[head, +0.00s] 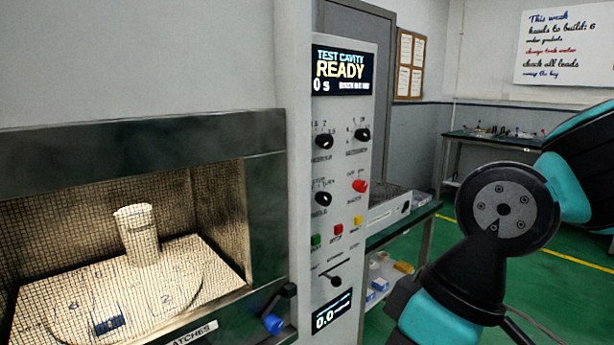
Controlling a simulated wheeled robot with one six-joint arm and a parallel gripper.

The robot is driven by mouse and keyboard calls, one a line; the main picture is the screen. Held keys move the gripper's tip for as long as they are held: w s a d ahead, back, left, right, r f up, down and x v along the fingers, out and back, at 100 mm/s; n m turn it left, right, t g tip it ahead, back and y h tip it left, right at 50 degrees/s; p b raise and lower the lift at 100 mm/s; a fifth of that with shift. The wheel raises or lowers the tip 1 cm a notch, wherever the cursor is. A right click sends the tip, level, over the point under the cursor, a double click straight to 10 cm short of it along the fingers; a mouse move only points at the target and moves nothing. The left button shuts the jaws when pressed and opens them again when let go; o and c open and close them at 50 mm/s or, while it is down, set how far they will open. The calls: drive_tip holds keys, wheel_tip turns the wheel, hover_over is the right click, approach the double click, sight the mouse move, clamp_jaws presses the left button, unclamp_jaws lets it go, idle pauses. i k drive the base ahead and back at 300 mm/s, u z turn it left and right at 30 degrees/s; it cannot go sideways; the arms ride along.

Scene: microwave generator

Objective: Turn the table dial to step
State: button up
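A tall pale control panel (348,120) stands right of the cavity. It carries black dials: an upper left dial (323,141), an upper right dial (362,135) and a lower left dial (323,199). The small lettering is blurred; the label under the lower left dial looks like it could read "table", and I cannot read its positions. A red knob (360,186) sits right of that dial. My arm's dark and teal links fill the right side, apart from the panel. My gripper is out of view.
The panel's display (342,71) reads "TEST CAVITY READY". Left, a meshed cavity door (60,240) shows a pale cylinder (138,233) on a round plate (190,302). A blue-tipped door latch (274,323) projects.

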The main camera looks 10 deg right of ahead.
sight(324, 198)
drive_tip(key=k, duration=1.1)
drive_tip(key=z, duration=0.95)
drive_tip(key=i, duration=0.85)
drive_tip(key=u, duration=0.55)
drive_tip(key=i, duration=0.75)
drive_tip(key=u, duration=0.75)
